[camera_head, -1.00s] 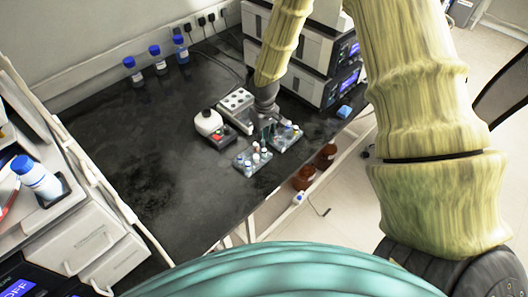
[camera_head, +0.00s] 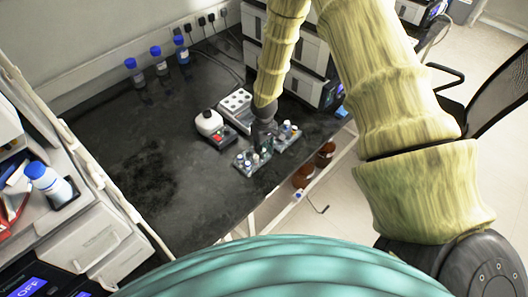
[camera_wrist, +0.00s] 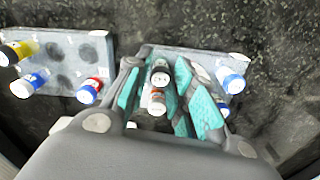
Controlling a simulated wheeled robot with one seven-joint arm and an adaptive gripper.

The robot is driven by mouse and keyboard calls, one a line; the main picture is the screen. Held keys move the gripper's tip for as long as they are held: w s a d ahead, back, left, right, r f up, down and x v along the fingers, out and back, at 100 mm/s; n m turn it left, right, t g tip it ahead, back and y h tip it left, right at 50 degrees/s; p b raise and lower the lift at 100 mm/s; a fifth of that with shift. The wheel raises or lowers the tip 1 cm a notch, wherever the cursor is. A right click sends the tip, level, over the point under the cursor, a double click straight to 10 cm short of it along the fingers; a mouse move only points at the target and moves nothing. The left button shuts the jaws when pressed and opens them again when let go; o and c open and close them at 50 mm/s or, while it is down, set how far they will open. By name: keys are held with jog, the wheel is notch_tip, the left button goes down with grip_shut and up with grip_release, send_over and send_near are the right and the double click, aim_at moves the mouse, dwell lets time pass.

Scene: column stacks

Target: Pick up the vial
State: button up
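My gripper (camera_head: 264,146) is low over the near vial rack (camera_head: 243,168). In the wrist view my gripper (camera_wrist: 160,86) is open, with teal pads on its fingers. A vial with a pale cap (camera_wrist: 160,73) and a vial with an orange-brown band (camera_wrist: 157,103) show between the fingers; I cannot tell whether either pad touches them. A blue-and-white vial (camera_wrist: 230,80) stands to the right of the right finger, with another vial partly hidden beside it. All these are at the grey rack (camera_wrist: 205,62). Which vial the task means is not clear.
A second rack (camera_wrist: 62,42) at left in the wrist view holds yellow, blue and red-capped vials. A white device (camera_head: 208,123) and a white block with wells (camera_head: 236,103) stand close by. Blue-capped bottles (camera_head: 157,60) stand at the back. The left part of the black bench is clear.

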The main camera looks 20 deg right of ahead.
jog(key=shift+f, duration=0.2)
jog(key=c, duration=0.5)
jog(key=shift+r, duration=0.15)
jog(key=shift+r+b, duration=1.15)
jog(key=shift+r, duration=0.45)
jog(key=s+a+b, duration=0.1)
jog(key=s+a, duration=0.1)
jog(key=s, duration=0.3)
jog(key=s+a+r+b, duration=0.1)
jog(key=s+a+b, duration=0.1)
jog(key=s, duration=0.2)
jog(key=s+a+b, duration=0.2)
jog(key=s, duration=0.3)
jog(key=shift+s+a+r, duration=0.25)
jog(key=shift+s+r, duration=0.05)
jog(key=shift+s, duration=0.05)
grip_shut()
